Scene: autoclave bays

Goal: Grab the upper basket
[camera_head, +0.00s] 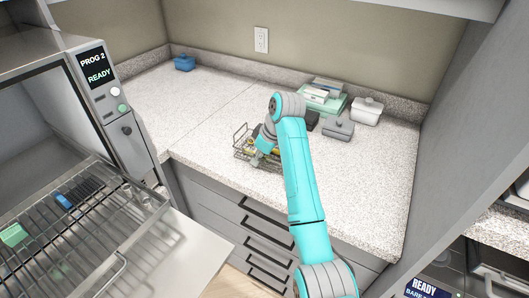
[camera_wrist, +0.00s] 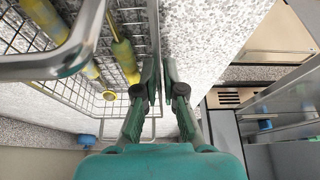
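A wire basket (camera_head: 240,141) stands on the speckled counter, left of my arm. In the wrist view its mesh (camera_wrist: 70,12) fills the upper left, with yellow-handled tools (camera_wrist: 122,50) inside and a thick metal handle bar (camera_wrist: 62,62) close to the camera. My gripper (camera_head: 260,158) is at the basket's near side, pointing down. In the wrist view my gripper's green fingers (camera_wrist: 160,65) are close together, one on each side of the basket's wire wall, and look shut on it. My arm hides part of the basket in the head view. I cannot tell whether a second basket lies beneath.
An open autoclave (camera_head: 108,100) with a pulled-out rack (camera_head: 110,235) is at left. Boxes (camera_head: 322,98), a grey container (camera_head: 338,128) and a white container (camera_head: 367,110) stand behind my arm. A blue item (camera_head: 184,63) sits far left.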

